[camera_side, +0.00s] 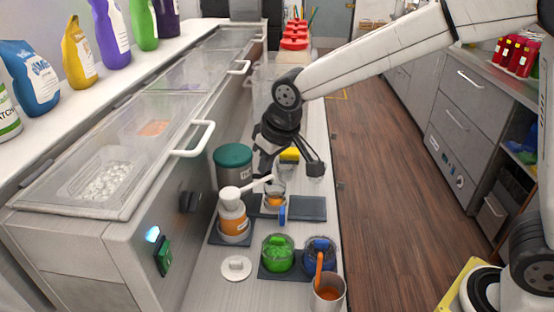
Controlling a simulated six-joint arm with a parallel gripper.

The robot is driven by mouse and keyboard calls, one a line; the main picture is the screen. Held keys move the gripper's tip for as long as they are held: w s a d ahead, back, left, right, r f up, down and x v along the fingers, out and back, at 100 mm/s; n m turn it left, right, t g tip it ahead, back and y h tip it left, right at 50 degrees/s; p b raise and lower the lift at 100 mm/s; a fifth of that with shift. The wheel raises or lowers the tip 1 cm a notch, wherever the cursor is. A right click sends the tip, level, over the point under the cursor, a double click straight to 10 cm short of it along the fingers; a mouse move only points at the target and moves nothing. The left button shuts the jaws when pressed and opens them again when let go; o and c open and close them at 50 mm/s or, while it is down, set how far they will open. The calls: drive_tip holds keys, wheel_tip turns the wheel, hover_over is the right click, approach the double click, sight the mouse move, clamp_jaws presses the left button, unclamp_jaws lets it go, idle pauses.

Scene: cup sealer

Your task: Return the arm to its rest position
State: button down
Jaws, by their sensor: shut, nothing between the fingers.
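My white and black arm reaches in from the right above the counter. My gripper (297,170) is shut and empty, and it hangs above the dark mat in the middle of the counter. Its fingers are small and dark in this view. Below and left of it stands a small clear cup (274,198) with orange contents. I cannot tell whether the gripper touches anything there; it appears apart from the cup.
A white-capped pump bottle (232,217), a green-lidded canister (233,165), a green jar (278,254), a blue jar (319,254) and a metal cup (328,291) crowd the counter. A steel cabinet with handles (196,140) lines the left.

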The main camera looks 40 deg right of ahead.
drive_tip(key=s+d+f+m, duration=0.1)
drive_tip(key=s+d+f, duration=0.4)
drive_tip(key=s, duration=0.3)
drive_tip(key=s+d+f+m+g, duration=0.1)
drive_tip(key=s+d+f, duration=0.4)
drive_tip(key=s+d, duration=0.3)
drive_tip(key=shift+s+d+h, duration=0.15)
drive_tip(key=shift+s+h, duration=0.05)
drive_tip(key=shift+h, duration=0.2)
